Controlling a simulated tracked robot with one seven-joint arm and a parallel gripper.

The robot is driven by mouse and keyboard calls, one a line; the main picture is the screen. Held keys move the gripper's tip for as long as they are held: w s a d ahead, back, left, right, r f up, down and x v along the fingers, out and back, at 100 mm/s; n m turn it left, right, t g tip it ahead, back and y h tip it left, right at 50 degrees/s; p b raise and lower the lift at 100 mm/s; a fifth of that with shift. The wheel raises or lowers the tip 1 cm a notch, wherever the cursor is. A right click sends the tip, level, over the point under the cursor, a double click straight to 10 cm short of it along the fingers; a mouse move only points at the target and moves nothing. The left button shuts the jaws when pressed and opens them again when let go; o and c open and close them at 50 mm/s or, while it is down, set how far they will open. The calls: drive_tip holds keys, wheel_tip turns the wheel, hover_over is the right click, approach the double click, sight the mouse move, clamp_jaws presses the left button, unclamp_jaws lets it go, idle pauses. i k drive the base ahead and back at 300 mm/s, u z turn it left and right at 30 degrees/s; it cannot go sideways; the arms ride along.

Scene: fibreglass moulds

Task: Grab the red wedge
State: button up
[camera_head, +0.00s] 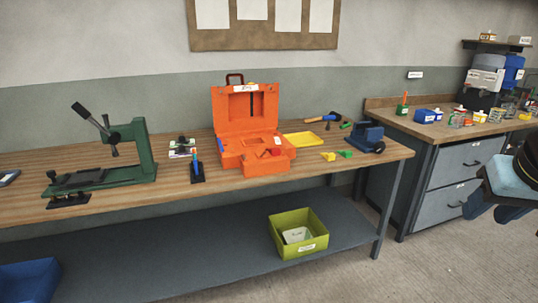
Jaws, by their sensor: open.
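A small red piece (276,152), which looks like the red wedge, sits in the front part of the open orange toolbox (228,158) on the wooden workbench. It is too small to make out its exact shape, and the box may hide part of it. My gripper (490,211) shows at the right edge, partly cut off. It is open and empty, in front of the grey drawer cabinet, far to the right of the toolbox and touching nothing.
The workbench (30,207) also carries a green press (140,150), a yellow tray (304,139), yellow and green pieces (328,156) and a blue vice (367,138). A lime bin (288,248) stands on the lower shelf. The grey cabinet (447,175) has a cluttered top. Floor at right front is clear.

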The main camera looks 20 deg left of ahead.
sight(273, 151)
drive_tip(key=i, duration=1)
drive_tip(key=u, duration=0.1)
